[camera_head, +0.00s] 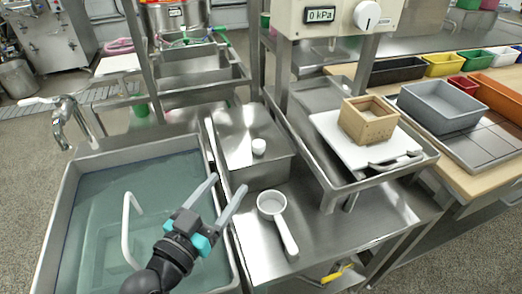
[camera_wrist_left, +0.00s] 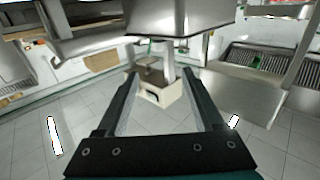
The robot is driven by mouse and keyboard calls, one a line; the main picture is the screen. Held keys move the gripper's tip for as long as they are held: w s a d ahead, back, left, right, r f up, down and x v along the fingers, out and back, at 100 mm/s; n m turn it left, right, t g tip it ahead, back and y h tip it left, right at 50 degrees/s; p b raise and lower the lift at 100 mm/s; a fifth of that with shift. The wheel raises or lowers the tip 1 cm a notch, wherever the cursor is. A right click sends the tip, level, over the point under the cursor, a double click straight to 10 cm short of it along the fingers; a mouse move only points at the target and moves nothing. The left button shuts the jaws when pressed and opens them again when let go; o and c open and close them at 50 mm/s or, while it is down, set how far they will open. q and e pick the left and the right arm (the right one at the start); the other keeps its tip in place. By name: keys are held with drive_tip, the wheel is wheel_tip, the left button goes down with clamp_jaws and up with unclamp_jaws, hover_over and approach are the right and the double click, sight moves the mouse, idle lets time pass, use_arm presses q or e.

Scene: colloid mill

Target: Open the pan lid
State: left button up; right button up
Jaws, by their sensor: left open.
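The pan (camera_head: 262,172) is a rectangular steel box on the steel counter, in the middle of the head view. Its flat steel lid (camera_head: 236,128) lies on top, with a small white knob (camera_head: 259,146). My left gripper (camera_head: 228,184) is open and empty, in front of and to the left of the pan, near the edge between sink and counter. Its two fingers, spread apart with nothing between them, also show in the left wrist view (camera_wrist_left: 160,76). The knob cannot be made out in that view. My right gripper is not in view.
A water-filled sink (camera_head: 85,172) with a white bent pipe lies left. A white ladle (camera_head: 271,206) lies on the counter in front of the pan. To the right, a steel tray holds a white board (camera_head: 336,143) and wooden box (camera_head: 367,121). A pressure gauge unit (camera_head: 335,18) stands behind.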

sight(255, 148)
use_arm(q)
drive_tip(key=b+x, duration=0.2)
drive_tip(key=x, duration=1.1)
drive_tip(key=shift+w+d, duration=0.1)
drive_tip(key=shift+w, duration=0.15)
drive_tip(key=shift+b+x, duration=0.4)
drive_tip(key=shift+x, duration=0.45)
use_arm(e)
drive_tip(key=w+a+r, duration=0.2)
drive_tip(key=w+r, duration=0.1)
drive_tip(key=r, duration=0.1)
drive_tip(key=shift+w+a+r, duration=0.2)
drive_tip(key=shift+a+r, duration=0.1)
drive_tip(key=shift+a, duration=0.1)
use_arm(q)
drive_tip(key=shift+c, duration=0.2)
clamp_jaws()
